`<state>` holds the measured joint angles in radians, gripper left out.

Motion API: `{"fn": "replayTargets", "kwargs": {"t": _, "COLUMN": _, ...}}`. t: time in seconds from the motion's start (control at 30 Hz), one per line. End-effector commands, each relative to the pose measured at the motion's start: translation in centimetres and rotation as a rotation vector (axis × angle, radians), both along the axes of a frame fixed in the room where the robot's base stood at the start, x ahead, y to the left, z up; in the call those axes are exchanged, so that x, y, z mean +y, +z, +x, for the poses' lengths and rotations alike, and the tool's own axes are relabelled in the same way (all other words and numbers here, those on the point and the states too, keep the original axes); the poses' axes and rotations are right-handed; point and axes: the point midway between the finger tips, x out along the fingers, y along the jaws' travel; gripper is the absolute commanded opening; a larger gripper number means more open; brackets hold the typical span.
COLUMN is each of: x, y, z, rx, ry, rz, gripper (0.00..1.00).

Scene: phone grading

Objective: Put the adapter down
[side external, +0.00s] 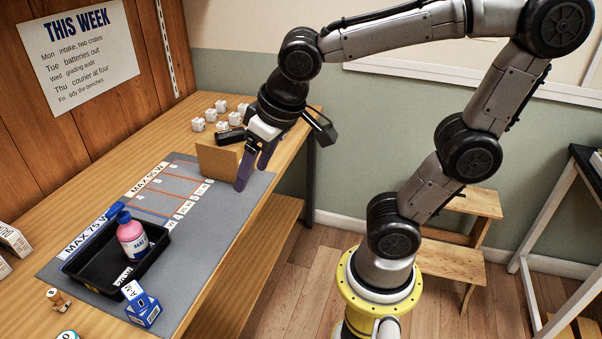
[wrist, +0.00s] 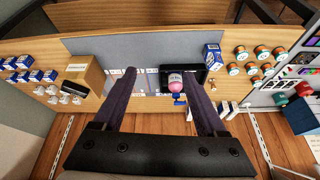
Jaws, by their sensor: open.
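My gripper (side external: 254,172) is open, its two purple fingers pointing down over the far end of the grey mat, beside a tan box. Several small white blocks that look like adapters (side external: 222,126) stand on the bench behind the tan box. They also show at the left of the wrist view (wrist: 66,98). I cannot tell which one is the task's adapter, and none shows clearly on the mat.
The tan box (side external: 218,159) stands close to my fingers. A black tray (side external: 95,267) on the mat (side external: 208,240) holds a pink bottle (side external: 132,238). A blue-and-white box (side external: 143,308) stands at its near corner. The mat's right side is clear.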

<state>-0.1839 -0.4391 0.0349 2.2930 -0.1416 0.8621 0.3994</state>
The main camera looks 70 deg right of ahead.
Motion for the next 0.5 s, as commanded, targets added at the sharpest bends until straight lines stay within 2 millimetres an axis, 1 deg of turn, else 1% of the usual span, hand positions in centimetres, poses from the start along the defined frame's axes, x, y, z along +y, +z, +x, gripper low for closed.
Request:
{"fn": "replayTargets", "kwargs": {"t": 0.03, "x": -0.9, "y": 0.1, "z": -1.9, "rx": -0.021, "ry": 0.014, "rz": 0.001, "gripper": 0.74}}
{"fn": "replayTargets", "kwargs": {"t": 0.1, "x": -1.6, "y": -0.1, "z": -4.1, "rx": -0.039, "ry": 0.051, "rz": -0.005, "gripper": 0.74}}
{"fn": "replayTargets", "kwargs": {"t": 0.2, "x": -2.0, "y": -0.5, "z": -6.3, "rx": -0.061, "ry": 0.093, "rz": -0.015, "gripper": 0.74}}
{"fn": "replayTargets", "kwargs": {"t": 0.33, "x": -2.1, "y": -1.0, "z": -7.8, "rx": -0.078, "ry": 0.128, "rz": -0.024, "gripper": 0.74}}
{"fn": "replayTargets", "kwargs": {"t": 0.5, "x": -2.2, "y": -1.1, "z": -8.1, "rx": -0.081, "ry": 0.139, "rz": -0.028, "gripper": 0.74}}
